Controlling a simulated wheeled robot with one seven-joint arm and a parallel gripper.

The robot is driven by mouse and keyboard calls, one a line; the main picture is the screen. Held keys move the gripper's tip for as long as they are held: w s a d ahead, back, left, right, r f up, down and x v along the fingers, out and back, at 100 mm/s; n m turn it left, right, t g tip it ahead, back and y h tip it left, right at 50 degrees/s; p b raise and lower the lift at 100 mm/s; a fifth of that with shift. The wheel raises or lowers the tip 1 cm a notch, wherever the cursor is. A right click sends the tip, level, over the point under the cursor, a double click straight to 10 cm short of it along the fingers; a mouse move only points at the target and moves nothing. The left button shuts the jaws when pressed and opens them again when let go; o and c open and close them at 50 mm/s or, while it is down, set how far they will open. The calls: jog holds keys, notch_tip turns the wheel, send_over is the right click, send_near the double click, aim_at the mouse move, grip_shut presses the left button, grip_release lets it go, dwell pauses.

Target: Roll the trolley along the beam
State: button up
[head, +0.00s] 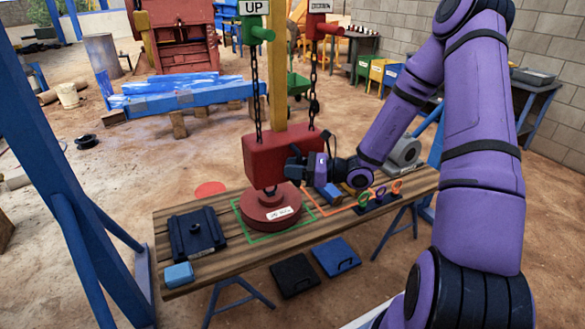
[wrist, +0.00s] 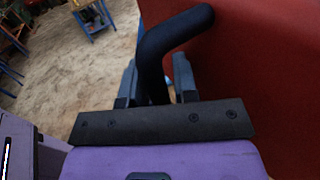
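A red block (head: 270,160) hangs on two black chains above a workbench. A round dark red part (head: 270,208) with a white label sits under the block. My gripper (head: 296,168) is at the block's right side. In the wrist view a bent black handle (wrist: 168,42) passes between the two fingers of my gripper (wrist: 157,75), beside a red surface. Whether the fingers press on the handle is unclear.
The wooden bench (head: 390,198) carries a dark blue plate (head: 196,234), a light blue block (head: 178,274) and small tools. A green UP handle (head: 262,34) and a red DOWN handle (head: 327,28) are above. A blue post (head: 60,150) stands left. Blue beams (head: 180,95) lie behind.

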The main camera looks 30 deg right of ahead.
grip_shut()
jog(key=d, duration=3.6)
grip_release()
